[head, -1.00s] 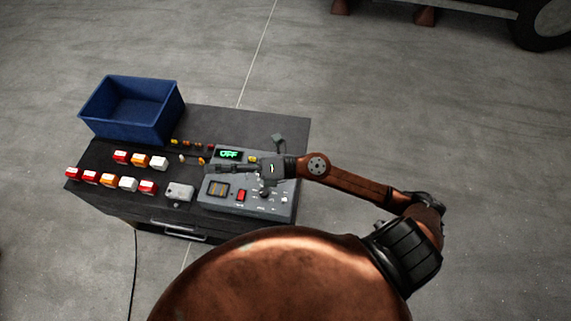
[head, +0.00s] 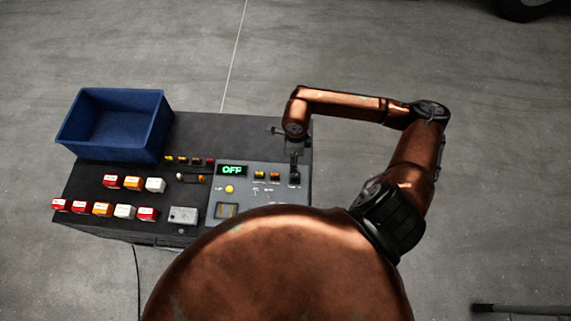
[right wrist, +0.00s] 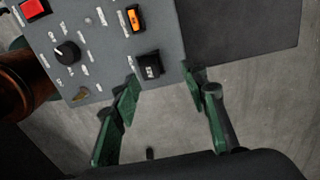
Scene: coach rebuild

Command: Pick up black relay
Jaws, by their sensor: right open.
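The black relay (right wrist: 149,66) is a small dark block with pale marks on its top. It sits at the edge of the grey test panel (right wrist: 105,60) in the right wrist view. My right gripper (right wrist: 160,77) is open, with green fingers, one toward each side of the relay, tips close to the panel edge. I cannot tell whether they touch anything. In the head view my right gripper (head: 294,165) is over the right end of the panel and largely hides the relay there. My left gripper is not in view.
A blue bin (head: 115,125) stands at the table's back left. Several red, orange and white blocks (head: 132,183) and a grey box (head: 183,215) are left of the panel. The panel display (head: 232,170) reads OFF. An orange switch (right wrist: 134,18) and black knob (right wrist: 67,52) are near the relay.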

